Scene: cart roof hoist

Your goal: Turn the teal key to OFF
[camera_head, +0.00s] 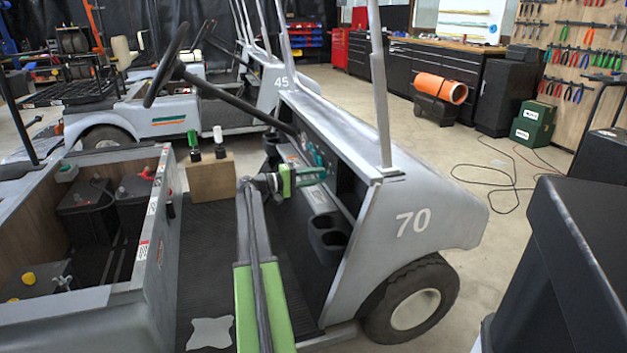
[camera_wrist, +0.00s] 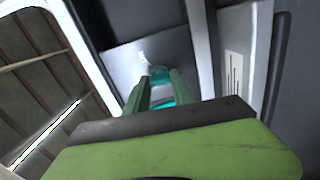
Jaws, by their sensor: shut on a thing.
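The teal key (camera_wrist: 159,75) is on a grey dash panel (camera_wrist: 118,62), between my two green fingers in the wrist view. My gripper (camera_wrist: 160,84) is shut on it. In the camera_head view my gripper (camera_head: 322,173) reaches in from the left to the dash of the grey cart (camera_head: 365,190) numbered 70. Teal shows just above the fingertips there, but the fingers hide much of the key. A small white mark (camera_wrist: 143,57) is on the panel by the key, too small to read. I cannot tell which position the key points to.
The steering wheel (camera_head: 166,65) and its column rise behind my arm. A cup holder (camera_head: 329,236) is below the gripper. A roof post (camera_head: 380,85) stands to the right of the dash. An open bay with batteries (camera_head: 85,210) is at left. Floor beyond the cart has a loose black cable (camera_head: 487,180).

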